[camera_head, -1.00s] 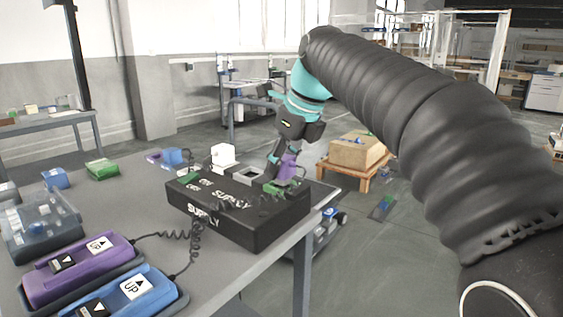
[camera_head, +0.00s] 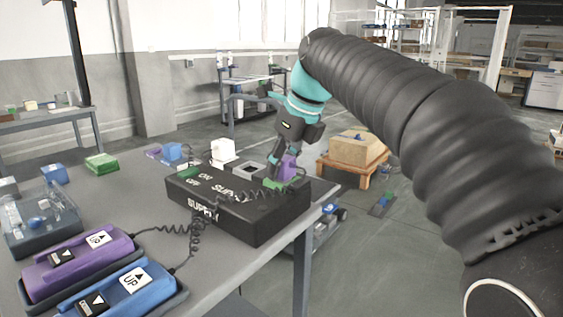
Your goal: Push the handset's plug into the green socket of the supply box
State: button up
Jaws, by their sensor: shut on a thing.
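The black supply box (camera_head: 228,222) stands on the grey table near its right edge. A green socket (camera_head: 271,184) shows at its right back part, partly hidden by my gripper and a coiled cord. My gripper (camera_head: 278,168) points down over that end of the box and is shut on a purple plug (camera_head: 289,168). The plug is right beside the green socket; I cannot tell whether it touches or has entered it. A purple handset (camera_head: 75,262) and a blue handset (camera_head: 122,292) lie front left.
Another green piece (camera_head: 188,172) is at the box's left back corner. A white block (camera_head: 222,150) and a grey square-holed part (camera_head: 247,173) are behind the box. A clear-lidded bin (camera_head: 40,225) stands at left. Blue and green blocks lie further back.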

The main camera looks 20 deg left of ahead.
jog(key=o, duration=1.4)
jog(key=shift+o, duration=0.2)
jog(key=shift+r, duration=0.1)
jog(key=shift+r+p, duration=0.4)
jog(key=shift+r, duration=3)
jog(key=shift+d, duration=0.1)
